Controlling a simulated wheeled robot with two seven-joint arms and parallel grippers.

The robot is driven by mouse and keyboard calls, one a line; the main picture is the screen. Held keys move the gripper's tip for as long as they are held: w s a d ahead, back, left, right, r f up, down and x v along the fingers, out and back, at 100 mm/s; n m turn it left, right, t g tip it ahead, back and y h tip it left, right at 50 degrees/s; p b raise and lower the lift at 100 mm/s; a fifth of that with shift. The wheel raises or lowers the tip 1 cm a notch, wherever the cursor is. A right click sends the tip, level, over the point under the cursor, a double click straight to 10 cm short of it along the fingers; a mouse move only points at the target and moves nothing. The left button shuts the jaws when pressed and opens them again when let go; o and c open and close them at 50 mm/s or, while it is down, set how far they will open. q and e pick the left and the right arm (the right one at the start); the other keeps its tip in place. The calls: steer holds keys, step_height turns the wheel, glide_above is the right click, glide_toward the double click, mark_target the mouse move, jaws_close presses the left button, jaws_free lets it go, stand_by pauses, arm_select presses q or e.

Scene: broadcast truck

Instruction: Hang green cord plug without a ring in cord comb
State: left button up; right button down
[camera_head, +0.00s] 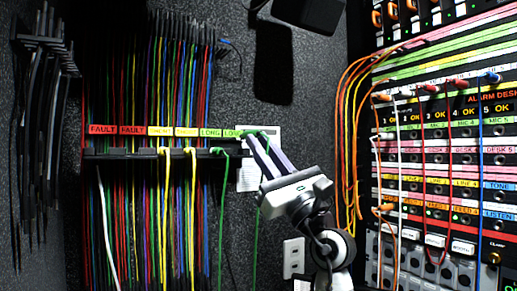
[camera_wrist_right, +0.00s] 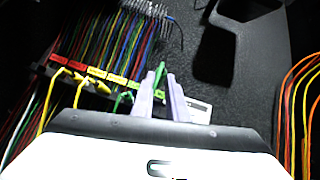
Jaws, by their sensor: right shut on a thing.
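The cord comb (camera_head: 120,154) is a black bar on the wall, with red, yellow and green labels above it; it also shows in the wrist view (camera_wrist_right: 62,78). My right gripper (camera_head: 250,140) is at the comb's right end, by the last green label. It is shut on a green cord plug (camera_wrist_right: 159,74), which stands between the fingertips in the wrist view. A green cord (camera_head: 255,235) hangs below the gripper. Whether the held plug touches the comb or has a ring is hidden by the fingers. Another green cord (camera_head: 221,190) hangs in the comb just left. My left gripper is out of view.
Yellow cords (camera_head: 164,190) and a white cord (camera_head: 106,225) hang from the comb's front. Many coloured cords run behind it. A patch panel (camera_head: 440,150) with plugged cords stands at the right, with orange cords (camera_head: 345,120) looping beside it. Black cords hang at far left (camera_head: 40,130).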

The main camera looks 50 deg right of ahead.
steer(key=shift+s+d, duration=0.15)
steer(key=shift+d, duration=0.2)
steer(key=shift+s+f, duration=0.1)
steer(key=shift+f, duration=0.05)
steer(key=w+d+f+b, duration=0.2)
steer(key=w+f, duration=0.1)
steer(key=w, duration=0.4)
steer(key=shift+w+d+b, duration=0.15)
steer(key=shift+b, duration=0.15)
stand_by(0.7)
stand_by(0.8)
steer(key=shift+w+f, duration=0.1)
steer(key=shift+f, duration=0.1)
stand_by(0.4)
